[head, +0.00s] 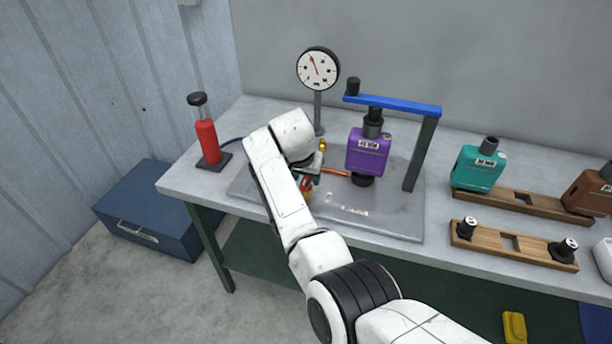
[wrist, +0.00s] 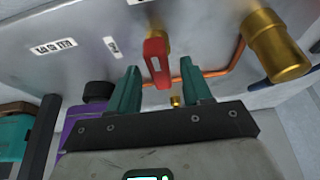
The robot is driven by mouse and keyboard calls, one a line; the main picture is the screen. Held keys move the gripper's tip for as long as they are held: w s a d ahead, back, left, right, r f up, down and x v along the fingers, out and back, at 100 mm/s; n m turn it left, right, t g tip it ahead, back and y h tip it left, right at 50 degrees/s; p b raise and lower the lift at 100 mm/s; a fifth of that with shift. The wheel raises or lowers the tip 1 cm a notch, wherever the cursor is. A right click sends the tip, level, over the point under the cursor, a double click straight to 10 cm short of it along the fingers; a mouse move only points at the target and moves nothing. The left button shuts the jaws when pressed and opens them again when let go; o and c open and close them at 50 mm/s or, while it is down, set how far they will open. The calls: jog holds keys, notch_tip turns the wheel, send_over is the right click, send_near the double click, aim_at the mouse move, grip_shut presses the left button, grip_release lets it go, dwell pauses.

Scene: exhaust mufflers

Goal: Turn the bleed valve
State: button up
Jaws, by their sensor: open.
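The bleed valve shows in the wrist view as a red lever (wrist: 156,58) on a brass body, near the plate with white labels. In the head view only a bit of red (head: 306,186) shows beside my gripper; my arm hides the rest. My gripper (wrist: 160,74) has its two green fingers spread, one on each side of the red lever. It is open, and a gap shows between each finger and the lever. In the head view my gripper (head: 309,170) is low over the metal plate, left of the purple muffler.
A purple muffler (head: 368,152) sits under a blue-topped clamp frame (head: 427,150) on the plate (head: 385,217). A copper pipe (head: 337,172) runs to it. A dial gauge (head: 318,68) stands behind; a red pump (head: 207,140) is left. A brass cylinder (wrist: 275,45) lies right of the lever.

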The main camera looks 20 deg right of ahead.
jog(key=shift+w+d+f, duration=0.1)
jog(key=shift+f, duration=0.25)
jog(key=shift+c, duration=0.2)
grip_shut()
